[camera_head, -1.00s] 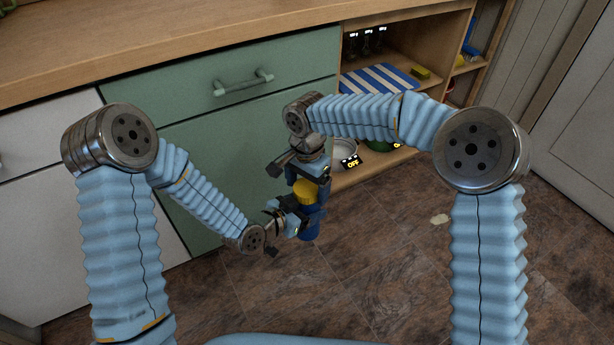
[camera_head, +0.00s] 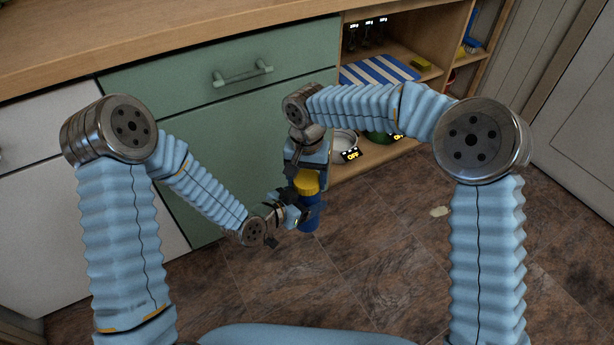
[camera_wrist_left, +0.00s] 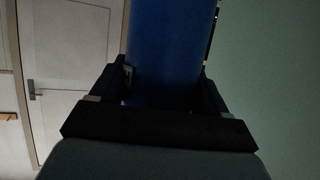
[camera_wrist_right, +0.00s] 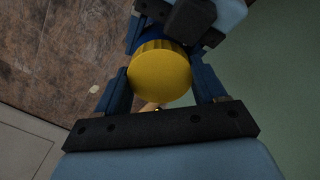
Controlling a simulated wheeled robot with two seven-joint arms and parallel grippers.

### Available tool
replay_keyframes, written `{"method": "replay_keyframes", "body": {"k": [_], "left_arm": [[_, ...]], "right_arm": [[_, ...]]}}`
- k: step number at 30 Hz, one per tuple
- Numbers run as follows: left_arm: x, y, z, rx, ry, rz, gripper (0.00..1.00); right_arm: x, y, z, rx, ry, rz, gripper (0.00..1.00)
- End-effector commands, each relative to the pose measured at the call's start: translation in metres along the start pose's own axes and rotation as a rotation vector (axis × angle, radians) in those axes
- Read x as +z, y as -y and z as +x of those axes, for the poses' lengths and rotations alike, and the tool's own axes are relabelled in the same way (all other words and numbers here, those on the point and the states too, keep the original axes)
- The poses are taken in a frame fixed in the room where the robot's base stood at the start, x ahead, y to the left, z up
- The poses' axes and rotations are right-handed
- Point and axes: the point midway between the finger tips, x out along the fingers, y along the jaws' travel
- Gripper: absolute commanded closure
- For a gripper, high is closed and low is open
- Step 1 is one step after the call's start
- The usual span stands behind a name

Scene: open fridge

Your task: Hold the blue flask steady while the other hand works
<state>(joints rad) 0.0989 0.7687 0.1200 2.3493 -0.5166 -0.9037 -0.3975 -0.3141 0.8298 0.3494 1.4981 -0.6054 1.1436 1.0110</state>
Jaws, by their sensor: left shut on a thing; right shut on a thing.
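The blue flask (camera_head: 309,223) is upright in front of the green cabinet, with a yellow cap (camera_head: 307,181) on top. My left gripper (camera_head: 303,212) comes from the left and is shut on the flask's blue body, which fills the space between its fingers in the left wrist view (camera_wrist_left: 170,50). My right gripper (camera_head: 307,176) is above, pointing down, shut on the cap. In the right wrist view the cap (camera_wrist_right: 160,73) lies between the two fingers, with part of the left gripper just beyond. Whether the cap is loose cannot be seen.
The green cabinet (camera_head: 205,135) with a drawer handle stands behind the flask. Open shelves at the right hold a blue-striped item (camera_head: 380,73), a yellow sponge (camera_head: 421,63) and a pale bowl (camera_head: 343,142). The tiled floor (camera_head: 390,245) below is mostly clear.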

Motion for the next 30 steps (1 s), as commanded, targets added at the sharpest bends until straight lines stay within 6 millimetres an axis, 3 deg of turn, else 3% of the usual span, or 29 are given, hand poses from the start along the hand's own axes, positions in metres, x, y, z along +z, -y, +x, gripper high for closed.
{"method": "replay_keyframes", "body": {"k": [10, 11, 16, 25, 30], "left_arm": [[-0.001, 0.000, 0.000, 0.000, -0.002, 0.001, 1.00], [-0.001, 0.000, 0.000, 0.000, -0.002, 0.001, 1.00], [-0.001, 0.000, 0.000, 0.000, -0.002, 0.001, 1.00], [-0.001, 0.000, 0.000, 0.000, -0.002, 0.001, 1.00], [-0.001, 0.000, 0.000, 0.000, -0.003, 0.001, 1.00]], "right_arm": [[0.000, 0.000, -0.001, 0.000, -0.001, -0.079, 0.67], [0.000, 0.000, -0.001, 0.000, -0.001, -0.079, 0.29], [0.000, 0.000, 0.000, 0.000, 0.000, -0.078, 0.05], [0.000, 0.000, -0.002, 0.000, -0.001, -0.077, 0.05], [0.000, 0.001, -0.021, -0.002, -0.003, -0.075, 0.05]]}}
